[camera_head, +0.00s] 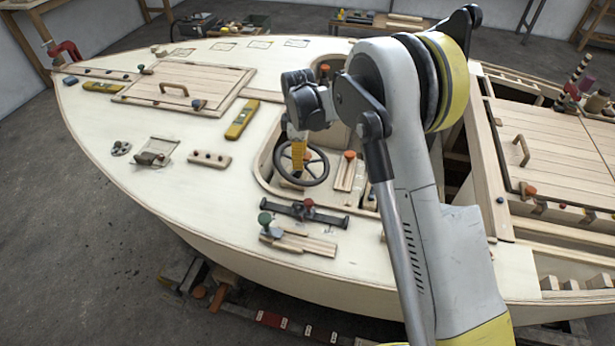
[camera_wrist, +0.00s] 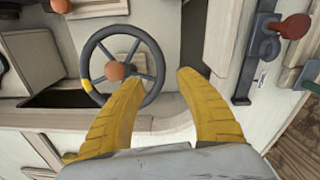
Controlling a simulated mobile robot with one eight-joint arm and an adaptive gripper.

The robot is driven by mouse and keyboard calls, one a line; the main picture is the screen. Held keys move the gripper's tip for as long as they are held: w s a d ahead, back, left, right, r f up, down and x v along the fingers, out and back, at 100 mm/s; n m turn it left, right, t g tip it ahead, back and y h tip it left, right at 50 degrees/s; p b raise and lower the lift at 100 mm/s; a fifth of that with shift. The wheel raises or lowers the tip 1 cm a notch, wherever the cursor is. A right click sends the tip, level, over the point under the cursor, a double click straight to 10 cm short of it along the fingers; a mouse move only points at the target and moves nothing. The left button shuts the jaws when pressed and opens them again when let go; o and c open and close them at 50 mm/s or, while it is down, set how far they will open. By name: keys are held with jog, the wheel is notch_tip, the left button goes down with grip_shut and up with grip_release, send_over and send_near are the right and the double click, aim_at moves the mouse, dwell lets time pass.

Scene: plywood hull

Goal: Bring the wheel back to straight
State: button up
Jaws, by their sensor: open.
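The steering wheel (camera_wrist: 116,71) is dark with several spokes, an orange-red hub knob and one yellow band (camera_wrist: 86,85) on its rim. In the wrist view the band sits at the lower left of the rim. In the head view the wheel (camera_head: 285,168) stands in the cockpit opening, partly behind my gripper (camera_head: 298,165). My gripper (camera_wrist: 160,82) is open, with two yellow ribbed fingers. In the wrist view the left finger overlaps the wheel's lower right, and the rim's right edge shows between the fingertips. I cannot tell whether a finger touches it.
A black clamp bar (camera_head: 305,211) and wooden blocks lie on the deck in front of the cockpit. A yellow level (camera_head: 241,119) lies to its left. A clamp with a red knob (camera_wrist: 294,27) is at the right of the wrist view. A hatch (camera_head: 183,87) is farther forward.

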aim_at(300, 183)
notch_tip(300, 183, down, 2)
jog(key=shift+w+a+f, duration=0.1)
jog(key=shift+w, duration=0.05)
notch_tip(300, 183, down, 10)
jog(key=b, duration=0.4)
jog(key=shift+w+f, duration=0.1)
jog(key=shift+f, duration=0.1)
grip_shut()
